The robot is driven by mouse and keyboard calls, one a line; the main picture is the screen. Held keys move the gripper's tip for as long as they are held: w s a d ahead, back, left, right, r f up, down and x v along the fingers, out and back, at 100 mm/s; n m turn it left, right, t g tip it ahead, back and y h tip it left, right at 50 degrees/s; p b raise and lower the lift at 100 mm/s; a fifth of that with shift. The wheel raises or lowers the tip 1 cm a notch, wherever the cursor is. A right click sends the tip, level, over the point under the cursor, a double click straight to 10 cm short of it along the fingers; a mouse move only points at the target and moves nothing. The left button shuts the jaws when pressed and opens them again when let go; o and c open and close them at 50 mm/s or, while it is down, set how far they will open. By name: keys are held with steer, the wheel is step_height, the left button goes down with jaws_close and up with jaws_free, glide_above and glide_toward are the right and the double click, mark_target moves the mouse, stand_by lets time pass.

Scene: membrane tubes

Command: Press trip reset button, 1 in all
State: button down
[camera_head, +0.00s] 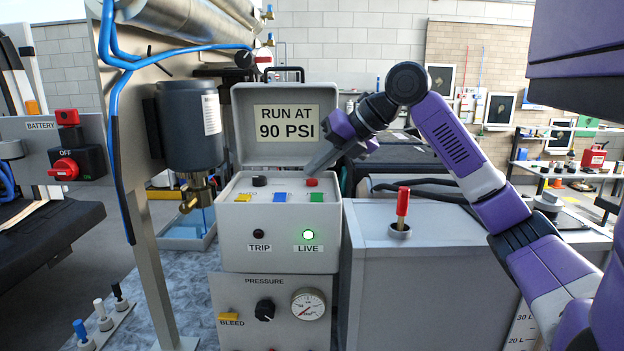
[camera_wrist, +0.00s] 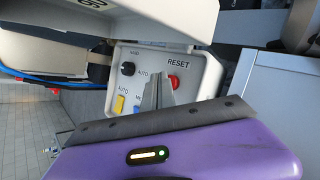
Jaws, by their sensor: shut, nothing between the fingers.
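The red reset button (camera_head: 311,182) sits at the right of the control box's sloped top panel, and it shows beside the label "RESET" in the wrist view (camera_wrist: 174,83). My gripper (camera_head: 311,170) is shut and empty, with its fingertips very close above the button in the head view. In the wrist view my gripper's fingers (camera_wrist: 158,82) partly overlap the left edge of the button. I cannot tell whether they touch it. On the control box (camera_head: 230,250) the TRIP lamp (camera_head: 258,234) is dark and the LIVE lamp (camera_head: 308,234) glows green.
A black knob (camera_head: 260,181) and yellow, blue and green switches share the panel. The raised lid (camera_head: 240,130) reading "RUN AT 90 PSI" stands behind it. A pressure gauge (camera_head: 308,304) is below. A red-handled lever (camera_head: 402,205) stands on a grey cabinet at right.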

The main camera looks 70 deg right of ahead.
mark_target(316, 181)
steer(key=shift+r, duration=0.5)
steer(key=shift+r+p, duration=1.95)
steer(key=shift+r, duration=0.6)
steer(key=shift+f, duration=0.1)
